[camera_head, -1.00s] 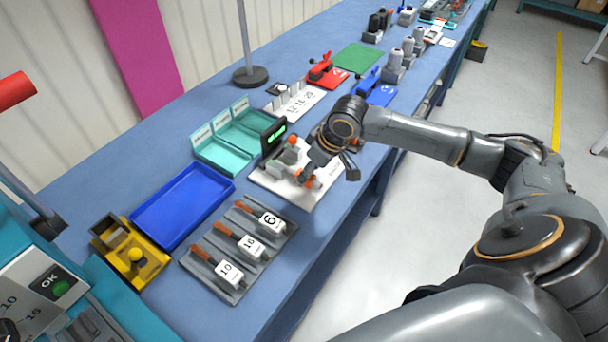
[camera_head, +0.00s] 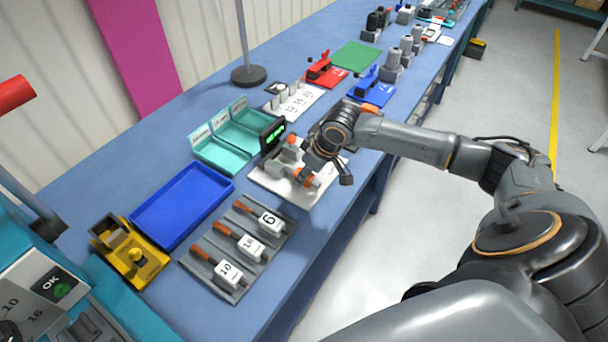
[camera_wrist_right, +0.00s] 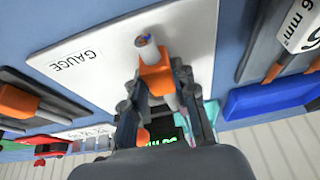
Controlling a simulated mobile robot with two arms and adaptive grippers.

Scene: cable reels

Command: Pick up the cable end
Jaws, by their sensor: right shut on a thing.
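The cable end (camera_wrist_right: 147,42) shows in the right wrist view as a short grey cylinder with a coppery tip, with an orange piece (camera_wrist_right: 155,78) around it. My right gripper (camera_wrist_right: 158,84) is shut on it, one finger on each side. It stands over the white gauge board (camera_wrist_right: 95,55) with a lit green display (camera_head: 272,134). In the head view my right gripper (camera_head: 322,174) is low over the right part of this board and hides some of it. My left gripper is not in view.
A grey rack (camera_head: 196,264) with several labelled cable pieces lies in front, beside a blue tray (camera_head: 158,238) and a yellow tool (camera_head: 132,255). Teal bins (camera_head: 215,158) stand behind the gauge. Red (camera_head: 326,72) and blue (camera_head: 372,92) tools are farther along the bench.

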